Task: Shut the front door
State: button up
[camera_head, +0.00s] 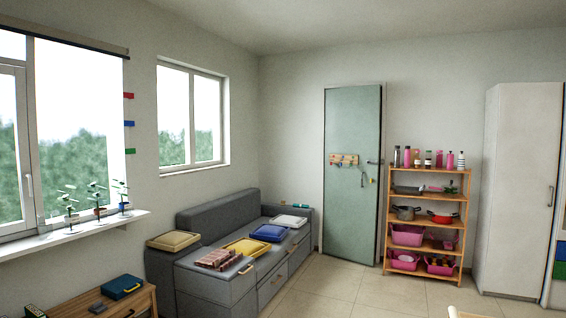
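The front door (351,205) is a pale green panel in a light frame on the far wall, right of the middle in the head view. A dark handle (373,162) is on its right side. A small rack (344,160) with things hanging from it is on the door's face. The door looks nearly in line with its frame; I cannot tell whether it is fully closed or slightly ajar. My gripper is not in view.
A wooden shelf (429,171) with bottles, pans and pink baskets stands just right of the door. A white wardrobe (517,190) is further right. A grey sofa (193,272) with trays and cases lies left. Tiled floor (345,290) before the door is clear.

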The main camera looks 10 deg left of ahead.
aim_at(353, 114)
jog(key=u, duration=0.1)
jog(key=i+j, duration=0.15)
jog(key=j, duration=0.2)
jog(key=i+j, duration=0.2)
jog(key=j, duration=0.15)
jog(key=i+j+u, duration=0.1)
jog(key=j, duration=0.25)
jog(key=i+j, duration=0.15)
jog(key=i, duration=0.3)
jog(key=i+j+z, duration=0.1)
jog(key=i, duration=0.35)
jog(key=i+j, duration=0.25)
jog(key=i, duration=0.15)
jog(key=i+j+z, duration=0.1)
jog(key=i, duration=0.35)
jog(key=i+z, duration=0.2)
jog(key=i, duration=0.8)
jog(key=i+j+z, duration=0.2)
jog(key=i, duration=0.85)
jog(key=i+z, duration=0.15)
jog(key=i, duration=0.55)
jog(key=i+z, duration=0.15)
jog(key=i, duration=0.5)
jog(key=i+j+z, duration=0.15)
jog(key=i, duration=0.55)
